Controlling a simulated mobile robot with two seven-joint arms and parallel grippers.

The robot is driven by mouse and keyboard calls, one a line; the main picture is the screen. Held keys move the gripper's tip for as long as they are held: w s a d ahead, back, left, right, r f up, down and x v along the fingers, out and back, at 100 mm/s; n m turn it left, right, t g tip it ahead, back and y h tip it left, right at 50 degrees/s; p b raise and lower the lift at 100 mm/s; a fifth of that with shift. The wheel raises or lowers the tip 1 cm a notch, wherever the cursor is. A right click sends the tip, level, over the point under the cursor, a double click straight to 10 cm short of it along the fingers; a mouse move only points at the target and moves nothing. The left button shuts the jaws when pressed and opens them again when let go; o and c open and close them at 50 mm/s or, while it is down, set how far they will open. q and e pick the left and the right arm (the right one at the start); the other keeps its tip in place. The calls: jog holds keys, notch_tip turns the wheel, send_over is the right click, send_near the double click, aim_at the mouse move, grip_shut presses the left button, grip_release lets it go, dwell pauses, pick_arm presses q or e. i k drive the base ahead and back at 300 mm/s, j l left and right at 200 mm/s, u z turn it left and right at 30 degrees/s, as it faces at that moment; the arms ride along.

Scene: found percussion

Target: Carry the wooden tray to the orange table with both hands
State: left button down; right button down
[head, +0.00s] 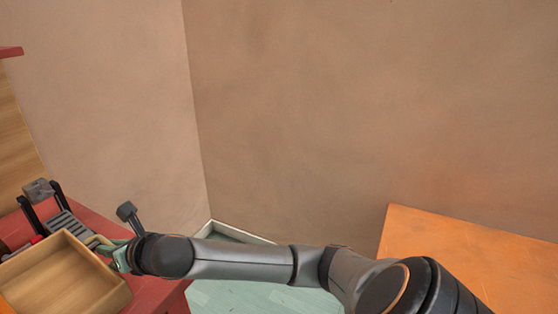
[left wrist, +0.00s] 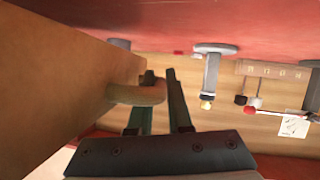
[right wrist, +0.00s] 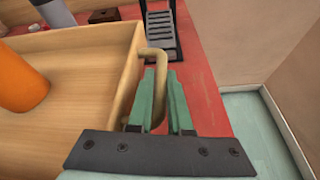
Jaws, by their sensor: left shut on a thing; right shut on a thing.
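The wooden tray (head: 103,290) is at the lower left of the head view, at the red table, partly cut off by the frame. My right gripper (head: 115,252) is shut on its right handle; the right wrist view shows the fingers around this bent handle (right wrist: 155,62) beside the tray wall. An orange cylinder (right wrist: 22,84) is in the tray. In the left wrist view my left gripper (left wrist: 160,82) is shut on the other handle (left wrist: 137,95). I cannot tell whether the tray touches the red table. The orange table (head: 465,250) is at the right of the head view.
A dark ribbed object (head: 66,228) stands on the red table (head: 150,292) close behind the tray. Red-headed and dark mallets (left wrist: 250,110) show in the left wrist view. Brown walls close off the back. Pale green floor (head: 250,298) lies between the two tables.

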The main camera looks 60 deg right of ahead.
aim_at(508, 281)
jog(key=z, duration=2.35)
jog(key=l+z, duration=0.2)
jog(key=z, duration=0.3)
jog(key=i+l, duration=0.2)
jog(key=l, duration=0.15)
jog(key=i+l, duration=0.2)
jog(key=l, duration=0.15)
jog(key=i+l, duration=0.2)
jog(key=l, duration=0.15)
jog(key=i+l, duration=0.25)
jog(key=l, duration=0.1)
